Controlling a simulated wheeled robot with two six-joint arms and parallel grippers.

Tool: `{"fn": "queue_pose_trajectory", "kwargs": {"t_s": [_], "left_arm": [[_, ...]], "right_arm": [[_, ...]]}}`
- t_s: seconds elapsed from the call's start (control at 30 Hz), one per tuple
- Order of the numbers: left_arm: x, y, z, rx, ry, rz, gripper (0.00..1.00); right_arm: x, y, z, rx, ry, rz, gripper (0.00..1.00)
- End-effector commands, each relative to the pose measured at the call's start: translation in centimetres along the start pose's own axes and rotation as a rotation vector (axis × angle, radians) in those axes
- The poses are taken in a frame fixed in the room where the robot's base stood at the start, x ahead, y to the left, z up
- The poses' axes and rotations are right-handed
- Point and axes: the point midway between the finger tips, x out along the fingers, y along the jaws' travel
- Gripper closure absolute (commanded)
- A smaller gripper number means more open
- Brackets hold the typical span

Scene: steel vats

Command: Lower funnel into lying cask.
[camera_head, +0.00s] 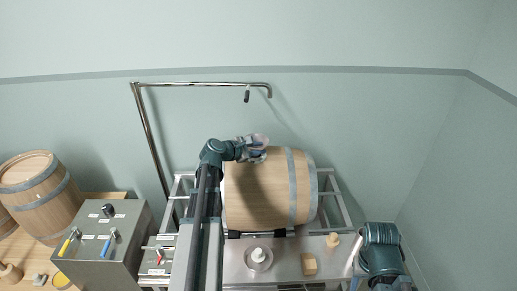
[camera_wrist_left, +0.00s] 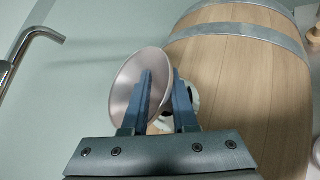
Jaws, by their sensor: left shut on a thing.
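The lying cask (camera_head: 262,205) is a pale wooden barrel with grey hoops, on its side on a metal rack. It fills the right of the left wrist view (camera_wrist_left: 245,80). My left gripper (camera_head: 258,149) is at the cask's upper far-left part in the head view. In the left wrist view its blue fingers (camera_wrist_left: 163,85) are shut on the metal funnel (camera_wrist_left: 126,82). The funnel's wide bowl shows at the left, tilted to the camera; its spout is mostly hidden behind the fingers. I cannot tell whether the spout meets a hole in the cask. My right gripper is not in view.
A bent steel pipe (camera_head: 200,84) stands behind the rack, with a dark nozzle hanging from it. A control box (camera_head: 100,245) with coloured levers is at the left. Another barrel (camera_head: 40,200) stands at the far left.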

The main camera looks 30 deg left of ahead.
Motion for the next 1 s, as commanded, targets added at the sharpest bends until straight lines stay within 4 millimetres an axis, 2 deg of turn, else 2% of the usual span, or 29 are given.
{"fn": "queue_pose_trajectory", "kwargs": {"t_s": [0.4, 0.43, 0.6, 0.63, 1.0], "left_arm": [[0.8, -1.0, -1.3, 0.0, 0.0, 0.0, 1.0], [0.7, -1.0, -1.2, 0.0, 0.0, 0.0, 0.72], [0.7, -0.9, -1.1, 0.001, 0.0, -0.002, 0.41], [0.7, -1.0, -1.1, 0.001, 0.0, -0.002, 0.39], [0.7, -1.2, -1.1, 0.004, 0.001, -0.008, 0.39]], "right_arm": [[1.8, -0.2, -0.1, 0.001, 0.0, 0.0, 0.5], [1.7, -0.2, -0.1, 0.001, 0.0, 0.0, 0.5], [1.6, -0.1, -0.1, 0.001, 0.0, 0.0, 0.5], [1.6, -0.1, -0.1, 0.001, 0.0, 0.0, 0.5], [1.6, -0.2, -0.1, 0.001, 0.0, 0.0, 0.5]]}}
